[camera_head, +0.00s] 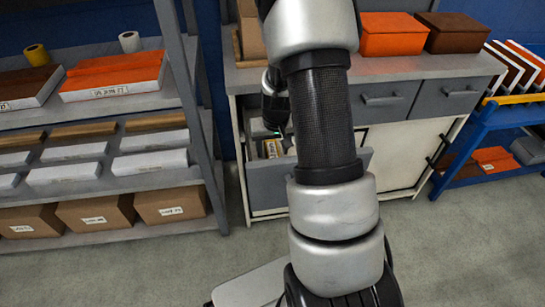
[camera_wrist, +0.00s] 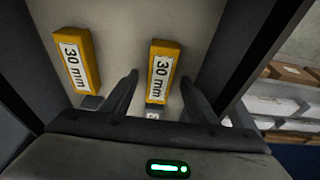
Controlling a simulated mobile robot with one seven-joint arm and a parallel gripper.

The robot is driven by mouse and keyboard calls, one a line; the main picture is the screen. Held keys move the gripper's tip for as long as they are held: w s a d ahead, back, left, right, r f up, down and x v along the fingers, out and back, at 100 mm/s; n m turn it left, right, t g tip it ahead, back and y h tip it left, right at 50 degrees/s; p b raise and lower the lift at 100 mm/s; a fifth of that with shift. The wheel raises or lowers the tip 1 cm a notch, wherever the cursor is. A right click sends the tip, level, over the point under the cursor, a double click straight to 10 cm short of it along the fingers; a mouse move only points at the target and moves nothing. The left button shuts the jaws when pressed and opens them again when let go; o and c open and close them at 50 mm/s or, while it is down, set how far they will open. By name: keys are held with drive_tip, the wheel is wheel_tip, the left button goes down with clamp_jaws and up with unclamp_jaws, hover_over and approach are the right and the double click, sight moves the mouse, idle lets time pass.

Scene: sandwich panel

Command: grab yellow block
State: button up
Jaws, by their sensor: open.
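Two yellow blocks labelled "30 mm" lie in an open grey drawer (camera_head: 268,188). In the wrist view, one yellow block (camera_wrist: 162,72) is at the centre and the other yellow block (camera_wrist: 77,60) is to the left, slightly tilted. My gripper (camera_wrist: 160,83) is open. Its two dark fingers stand on either side of the centre block's lower part in the picture, with gaps visible; I cannot tell how far above it they are. The left block is outside the fingers. In the head view, my arm hides most of the gripper and the drawer's inside.
Drawer walls rise close on both sides in the wrist view. The cabinet top (camera_head: 400,66) carries an orange box (camera_head: 390,38) and a brown box (camera_head: 455,35). A grey shelf rack (camera_head: 190,110) with cartons stands left, a blue rack (camera_head: 470,135) right. Floor in front is clear.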

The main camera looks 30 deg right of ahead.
drive_tip(key=shift+c, duration=0.4)
drive_tip(key=c, duration=1.1)
drive_tip(key=shift+r, duration=0.1)
